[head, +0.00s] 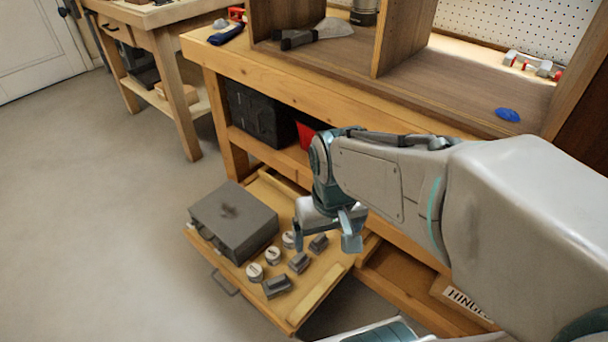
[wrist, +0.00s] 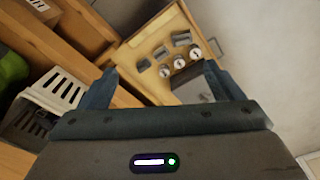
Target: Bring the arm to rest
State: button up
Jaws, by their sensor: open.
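My gripper (head: 329,241) hangs above the right side of an open drawer (head: 318,298), fingers pointing down and apart. In the wrist view my gripper (wrist: 165,88) is open with nothing between its fingers, and the drawer (wrist: 142,50) lies beyond them. My arm reaches in from the right of the head view, in front of the bench. The gap between the fingers and the drawer contents is hard to judge.
The pulled-out drawer holds a grey metal box (head: 236,220), several round white-topped pieces (head: 255,272) and several grey blocks (head: 277,287). The wooden bench (head: 345,98) stands behind, with a black crate (head: 258,112) on its shelf. Floor (head: 95,240) at left is clear.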

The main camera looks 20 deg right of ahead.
notch_tip(320, 180, up, 31)
jog(key=t+p, duration=0.1)
jog(key=p, duration=2.7)
jog(key=shift+d+r+t, duration=0.15)
jog(key=shift+d+t, duration=0.05)
jog(key=shift+t, duration=0.1)
jog(key=shift+c, duration=0.4)
